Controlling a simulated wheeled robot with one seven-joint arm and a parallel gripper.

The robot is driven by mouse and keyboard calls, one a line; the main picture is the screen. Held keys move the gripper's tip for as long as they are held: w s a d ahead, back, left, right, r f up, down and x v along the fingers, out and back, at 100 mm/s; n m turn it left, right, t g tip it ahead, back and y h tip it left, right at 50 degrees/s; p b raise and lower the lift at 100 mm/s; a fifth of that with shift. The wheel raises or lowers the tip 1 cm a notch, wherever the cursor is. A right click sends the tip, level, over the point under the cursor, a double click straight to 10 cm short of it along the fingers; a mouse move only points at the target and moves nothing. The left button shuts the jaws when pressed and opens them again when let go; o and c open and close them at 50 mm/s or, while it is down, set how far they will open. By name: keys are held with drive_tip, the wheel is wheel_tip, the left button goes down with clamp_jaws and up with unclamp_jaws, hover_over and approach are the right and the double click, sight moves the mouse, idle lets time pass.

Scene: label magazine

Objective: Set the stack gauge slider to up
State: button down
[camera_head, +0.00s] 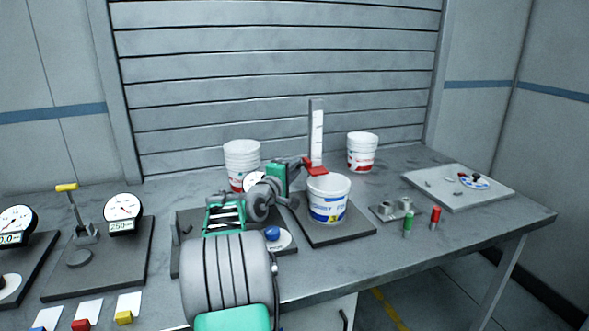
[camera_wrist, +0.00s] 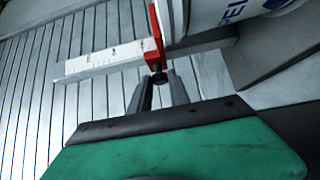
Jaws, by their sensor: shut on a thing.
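The stack gauge is an upright post with a white scale (camera_head: 317,135). It stands on a dark base plate behind a white and blue bucket (camera_head: 328,198). Its red slider (camera_head: 315,169) is low on the post, just above the bucket's rim. In the wrist view, the scale (camera_wrist: 105,60) lies sideways and the red slider (camera_wrist: 156,36) is at its right end, close to the bucket. My gripper (camera_head: 304,165) reaches the slider from the left. In the wrist view, my gripper (camera_wrist: 158,82) is shut on the slider's small dark knob. The fingertips partly hide the knob.
White and red buckets stand at the back left (camera_head: 241,160) and back right (camera_head: 361,150). Green (camera_head: 408,224) and red (camera_head: 436,217) cylinders stand to the right near a metal block. A light tray (camera_head: 458,187) lies at the far right. Space above the slider along the post looks clear.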

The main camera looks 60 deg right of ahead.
drive_tip(key=shift+r, duration=0.1)
idle(0.8)
wheel_tip(320, 180, up, 19)
drive_tip(key=p, duration=1)
drive_tip(key=c, duration=1.5)
unclamp_jaws()
drive_tip(key=shift+o, duration=1.3)
drive_tip(key=shift+f, duration=0.2)
drive_tip(key=a+b, duration=0.2)
drive_tip(key=a, duration=0.5)
drive_tip(key=shift+a, duration=0.4)
